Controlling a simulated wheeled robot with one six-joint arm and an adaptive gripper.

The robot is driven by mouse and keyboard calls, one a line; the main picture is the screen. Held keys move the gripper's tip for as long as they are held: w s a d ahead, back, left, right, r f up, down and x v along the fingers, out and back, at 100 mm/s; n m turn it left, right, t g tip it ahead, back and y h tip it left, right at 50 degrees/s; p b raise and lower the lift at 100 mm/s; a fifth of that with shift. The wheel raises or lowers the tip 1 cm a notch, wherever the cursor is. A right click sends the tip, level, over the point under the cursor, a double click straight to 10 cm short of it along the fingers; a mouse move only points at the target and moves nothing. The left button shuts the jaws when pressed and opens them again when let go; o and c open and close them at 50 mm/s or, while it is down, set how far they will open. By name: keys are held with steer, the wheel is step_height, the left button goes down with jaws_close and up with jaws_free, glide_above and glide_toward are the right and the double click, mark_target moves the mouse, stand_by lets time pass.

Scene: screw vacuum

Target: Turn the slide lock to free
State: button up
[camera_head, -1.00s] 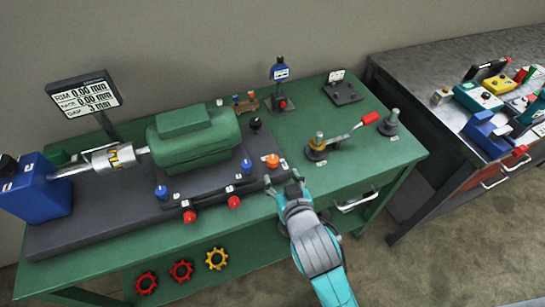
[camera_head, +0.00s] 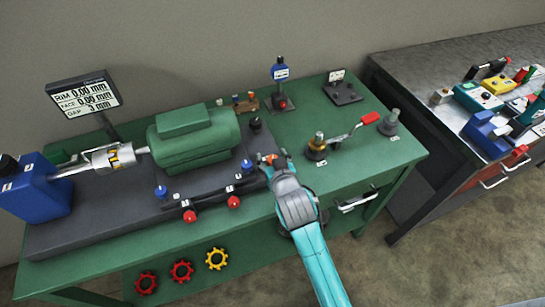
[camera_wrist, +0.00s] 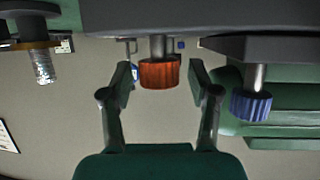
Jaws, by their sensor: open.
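An orange ribbed knob (camera_head: 268,158), seemingly the slide lock, stands on a stem at the right end of the dark base under the green motor (camera_head: 195,135). In the wrist view the knob (camera_wrist: 159,73) sits between the two fingers of my gripper (camera_wrist: 160,82). The fingers are open, one on either side, with a gap to the knob on both sides. In the head view my gripper (camera_head: 273,160) partly hides the knob. No lock marking is readable.
A blue knob (camera_head: 246,166) is close to the left of my gripper, and it also shows in the wrist view (camera_wrist: 251,106). Red knobs (camera_head: 233,202) line the base's front. A red-handled lever (camera_head: 345,136) stands to the right on the green bench (camera_head: 372,165).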

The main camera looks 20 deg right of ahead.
jaws_close()
steer(key=shift+d+f, duration=0.1)
steer(key=shift+n+y, duration=0.8)
steer(key=shift+y, duration=0.1)
steer(key=shift+n+y, duration=1.4)
steer(key=shift+y, duration=0.2)
steer(key=shift+g, duration=0.3)
